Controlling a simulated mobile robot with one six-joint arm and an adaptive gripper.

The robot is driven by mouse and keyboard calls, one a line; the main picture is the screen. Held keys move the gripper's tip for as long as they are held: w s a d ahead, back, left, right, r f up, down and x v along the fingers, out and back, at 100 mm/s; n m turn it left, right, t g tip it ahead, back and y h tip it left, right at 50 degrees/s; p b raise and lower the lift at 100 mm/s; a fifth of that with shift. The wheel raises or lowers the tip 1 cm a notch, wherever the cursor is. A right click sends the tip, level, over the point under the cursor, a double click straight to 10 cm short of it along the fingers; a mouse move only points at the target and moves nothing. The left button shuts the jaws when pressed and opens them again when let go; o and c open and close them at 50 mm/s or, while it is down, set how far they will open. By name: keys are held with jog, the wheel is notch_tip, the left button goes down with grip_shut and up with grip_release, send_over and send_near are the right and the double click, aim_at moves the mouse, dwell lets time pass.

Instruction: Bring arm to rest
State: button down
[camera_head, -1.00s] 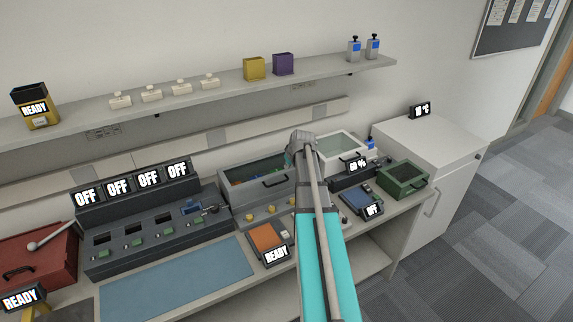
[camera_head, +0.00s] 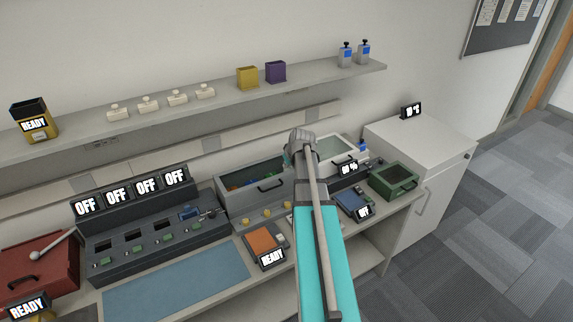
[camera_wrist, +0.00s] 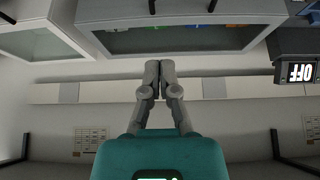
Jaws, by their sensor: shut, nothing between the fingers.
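My gripper shows in the wrist view (camera_wrist: 159,68) with its two grey fingers together, shut and empty. That view looks upside down, with the wall behind the fingers and the grey bins near the top edge. In the head view my teal and grey arm reaches up over the bench, and its grey wrist end is above the bins.
A grey bin (camera_head: 233,205) with coloured items and a pale-lidded bin (camera_head: 350,150) stand by the arm. A green box (camera_head: 394,181), an orange-topped device (camera_head: 262,241) and a charger rack (camera_head: 135,244) are on the bench. A shelf (camera_head: 215,103) runs above. The blue mat (camera_head: 178,283) is clear.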

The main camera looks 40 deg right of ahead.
dwell(0.6)
jog(key=s+a+f+g+b, duration=0.1)
jog(key=s+a, duration=0.3)
jog(key=a, duration=0.9)
jog(key=s+a+f+n+g+b, duration=0.1)
jog(key=s+a+f+g+b, duration=0.1)
jog(key=a, duration=1.1)
jog(key=s+a+f+g+y+b, duration=0.1)
jog(key=s+a+f+g, duration=0.2)
jog(key=a, duration=1.1)
jog(key=s+f, duration=0.1)
jog(key=s, duration=0.2)
jog(key=shift+s+n, duration=0.15)
jog(key=shift+n, duration=0.25)
